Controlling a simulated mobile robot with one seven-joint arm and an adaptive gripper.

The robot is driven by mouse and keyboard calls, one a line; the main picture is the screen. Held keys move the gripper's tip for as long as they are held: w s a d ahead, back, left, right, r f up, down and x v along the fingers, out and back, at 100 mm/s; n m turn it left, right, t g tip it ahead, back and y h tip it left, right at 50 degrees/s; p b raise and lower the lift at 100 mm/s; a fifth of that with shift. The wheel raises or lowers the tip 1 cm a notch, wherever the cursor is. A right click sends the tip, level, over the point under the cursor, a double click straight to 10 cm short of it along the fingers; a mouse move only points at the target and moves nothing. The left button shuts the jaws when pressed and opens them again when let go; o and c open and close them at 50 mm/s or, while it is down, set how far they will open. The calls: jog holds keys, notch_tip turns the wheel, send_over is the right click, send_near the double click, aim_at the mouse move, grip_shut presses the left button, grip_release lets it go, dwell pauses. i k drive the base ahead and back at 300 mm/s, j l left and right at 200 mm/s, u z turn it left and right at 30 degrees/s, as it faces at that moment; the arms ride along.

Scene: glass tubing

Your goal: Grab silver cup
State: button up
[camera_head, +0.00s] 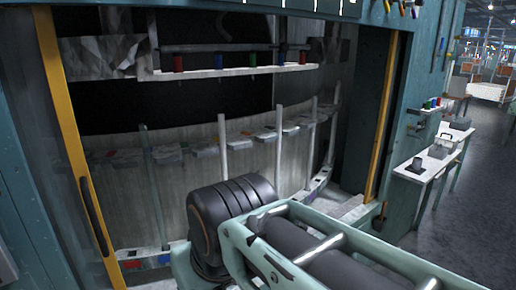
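I cannot make out a silver cup in the head camera view. My gripper is not visible either. A black ribbed joint and a pale green link of my arm fill the lower middle of the view and hide part of the bay behind them.
A teal machine bay with yellow-orange posts (382,115) opens ahead. Inside, a pale shelf (235,72) holds small red, blue and green items, with upright pale rods (222,145) below. A white side bench (432,165) with dark boxes stands right. Grey floor (475,225) is open there.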

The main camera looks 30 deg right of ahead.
aim_at(417, 163)
jog(key=z, duration=2.3)
jog(key=i+l+u, duration=0.45)
jog(key=i+l, duration=0.25)
jog(key=i, duration=0.6)
jog(key=i+l+u, duration=0.4)
jog(key=i+l, duration=0.7)
jog(key=i+j, duration=0.05)
